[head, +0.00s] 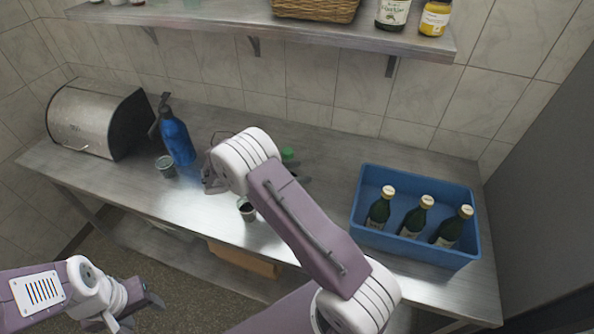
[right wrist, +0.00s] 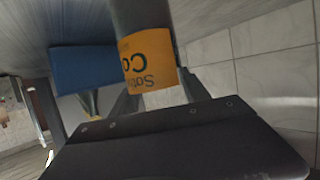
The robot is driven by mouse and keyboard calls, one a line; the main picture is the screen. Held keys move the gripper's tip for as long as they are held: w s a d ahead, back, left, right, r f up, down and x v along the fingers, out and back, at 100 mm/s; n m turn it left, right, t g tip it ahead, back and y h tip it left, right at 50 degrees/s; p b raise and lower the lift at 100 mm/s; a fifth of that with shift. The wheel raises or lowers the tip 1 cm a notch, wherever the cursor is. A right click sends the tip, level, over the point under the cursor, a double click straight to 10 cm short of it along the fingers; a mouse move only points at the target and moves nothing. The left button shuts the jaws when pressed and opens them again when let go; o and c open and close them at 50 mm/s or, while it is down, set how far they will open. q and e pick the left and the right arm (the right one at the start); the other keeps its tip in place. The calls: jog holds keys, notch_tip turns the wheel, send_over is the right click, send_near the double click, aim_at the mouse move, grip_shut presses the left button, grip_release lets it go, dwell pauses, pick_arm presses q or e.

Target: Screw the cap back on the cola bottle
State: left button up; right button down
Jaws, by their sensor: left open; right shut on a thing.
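My right gripper (right wrist: 158,96) is shut on a dark bottle (right wrist: 142,18) with an orange label (right wrist: 148,60); the letters "Co" read upside down in the right wrist view. The bottle's neck and top are hidden there by the gripper body. In the head view my right arm covers most of the bottle. A small green piece (head: 288,154) shows just behind the arm; I cannot tell whether it is a cap on the bottle or a separate thing. My left gripper (head: 136,314) is open and empty at the lower left, in front of the counter and away from the bottle.
A blue crate (head: 408,244) with three dark green bottles stands at the right of the steel counter. A blue siphon bottle (head: 177,140), a cup (head: 166,166), another small cup (head: 247,211) and a bread bin (head: 95,118) stand left. A shelf (head: 255,24) hangs above.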

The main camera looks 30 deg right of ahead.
jog(key=shift+f, duration=0.15)
jog(key=c, duration=0.5)
grip_release()
jog(key=shift+r, duration=0.3)
jog(key=b+v, duration=0.3)
jog(key=v, duration=0.9)
jog(key=shift+s+f, duration=0.1)
